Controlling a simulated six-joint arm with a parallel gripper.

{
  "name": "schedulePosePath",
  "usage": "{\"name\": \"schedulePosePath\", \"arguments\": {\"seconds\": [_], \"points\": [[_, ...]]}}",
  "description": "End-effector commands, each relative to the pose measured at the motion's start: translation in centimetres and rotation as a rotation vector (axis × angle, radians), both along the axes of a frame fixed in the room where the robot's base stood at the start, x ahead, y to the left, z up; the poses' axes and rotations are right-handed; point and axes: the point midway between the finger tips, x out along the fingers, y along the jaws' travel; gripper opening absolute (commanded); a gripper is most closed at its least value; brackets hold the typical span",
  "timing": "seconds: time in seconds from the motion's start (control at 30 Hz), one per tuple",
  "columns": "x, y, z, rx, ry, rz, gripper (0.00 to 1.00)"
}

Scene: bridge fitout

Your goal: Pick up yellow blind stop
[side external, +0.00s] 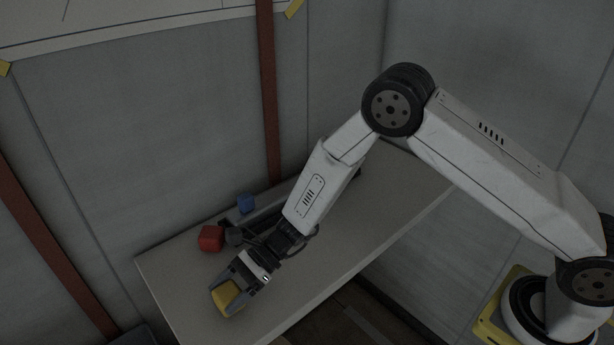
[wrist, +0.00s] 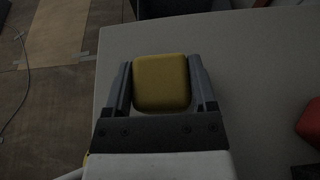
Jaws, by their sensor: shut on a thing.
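The yellow blind stop (side external: 227,296) is a small block with rounded edges. It sits between the two fingers of my gripper (side external: 228,294), near the left end of the table. In the wrist view the yellow blind stop (wrist: 161,82) fills the gap between the dark fingers of my gripper (wrist: 161,88). The fingers are shut on its two sides. I cannot tell whether its underside touches the table.
The table's front edge is clear.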

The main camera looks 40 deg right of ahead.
Motion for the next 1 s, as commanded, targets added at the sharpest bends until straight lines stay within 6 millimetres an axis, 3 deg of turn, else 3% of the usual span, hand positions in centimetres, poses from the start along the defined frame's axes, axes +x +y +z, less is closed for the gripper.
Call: {"name": "schedulePosePath", "arguments": {"seconds": [0.23, 0.47, 0.73, 1.0], "points": [[-0.1, -0.1, 2.6, 0.001, -0.002, 0.0, 0.12], [-1.9, -1.2, 5.1, 0.001, -0.002, -0.001, 0.12], [-4.4, -2.5, 8.3, 0.001, -0.001, -0.001, 0.12], [-8.2, -4.7, 10.2, 0.001, 0.0, -0.002, 0.12]]}}
